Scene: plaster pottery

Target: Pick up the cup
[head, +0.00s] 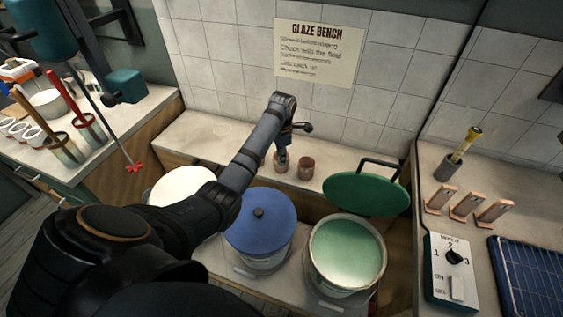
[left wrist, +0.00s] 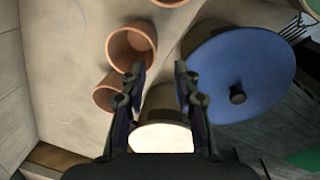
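A small brown clay cup (head: 306,168) stands on the bench in the head view. Another cup (head: 281,163) is directly under my left gripper (head: 283,148), which partly covers it. In the left wrist view two terracotta cups, one (left wrist: 131,46) with its mouth visible and one (left wrist: 104,93) partly covered, lie left of the fingers; a third (left wrist: 170,2) is cut by the top edge. My left gripper (left wrist: 158,70) has its fingers spread. My right gripper is out of view.
A blue-lidded bucket (head: 260,222), a white-topped bucket (head: 182,184) and an open bucket of green glaze (head: 347,254) stand before the bench. A green lid (head: 366,194) is behind the open bucket. A tiled wall (head: 235,70) closes off the back. The bench (head: 205,133) is clear at left.

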